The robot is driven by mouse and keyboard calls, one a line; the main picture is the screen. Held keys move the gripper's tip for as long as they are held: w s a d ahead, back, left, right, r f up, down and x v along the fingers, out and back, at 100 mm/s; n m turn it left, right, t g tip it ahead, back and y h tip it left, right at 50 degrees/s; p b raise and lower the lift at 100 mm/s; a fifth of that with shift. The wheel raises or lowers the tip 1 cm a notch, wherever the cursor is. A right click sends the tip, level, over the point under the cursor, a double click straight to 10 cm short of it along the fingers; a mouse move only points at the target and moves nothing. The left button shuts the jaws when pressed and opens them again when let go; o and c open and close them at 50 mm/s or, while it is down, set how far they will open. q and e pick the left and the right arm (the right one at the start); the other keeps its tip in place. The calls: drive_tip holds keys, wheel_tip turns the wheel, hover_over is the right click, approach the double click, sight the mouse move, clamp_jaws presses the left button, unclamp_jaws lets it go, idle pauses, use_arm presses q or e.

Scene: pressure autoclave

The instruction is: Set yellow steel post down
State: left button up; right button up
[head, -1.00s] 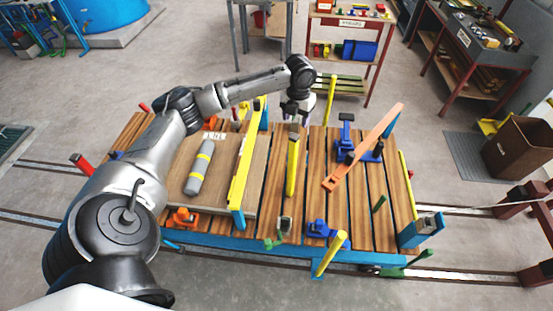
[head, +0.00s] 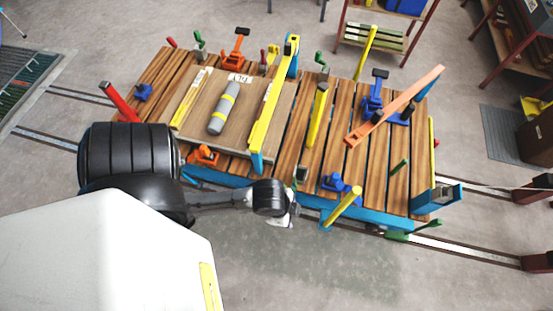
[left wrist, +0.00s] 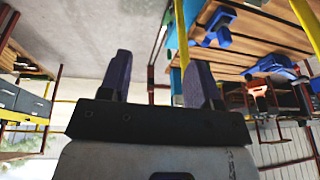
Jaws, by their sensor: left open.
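A yellow post (head: 317,117) with a dark top stands at mid-table on the wooden slats, apart from any gripper. I take it for the steel post; whether it leans is hard to tell from above. Other yellow posts rise at the table's back (head: 366,52) and front edge (head: 342,206). My left gripper (head: 292,212) is off the table's front edge, left of the front post. Its two fingers (left wrist: 158,82) are spread with nothing between them in the left wrist view. My right gripper is not in view.
Rails (head: 465,245) run along the floor. The floor in front of the table is clear.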

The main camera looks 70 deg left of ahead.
use_arm(q)
drive_tip(key=s+n, duration=0.1)
drive_tip(key=n, duration=0.1)
drive_tip(key=s+r+n, duration=0.1)
drive_tip(key=s, duration=0.1)
drive_tip(key=shift+a+r+n+y, duration=0.2)
drive_tip(key=shift+n+y, duration=0.1)
drive_tip(key=shift+n, duration=0.1)
wheel_tip(320, 180, up, 18)
drive_tip(key=p, duration=1.8)
drive_tip(key=shift+f, duration=0.1)
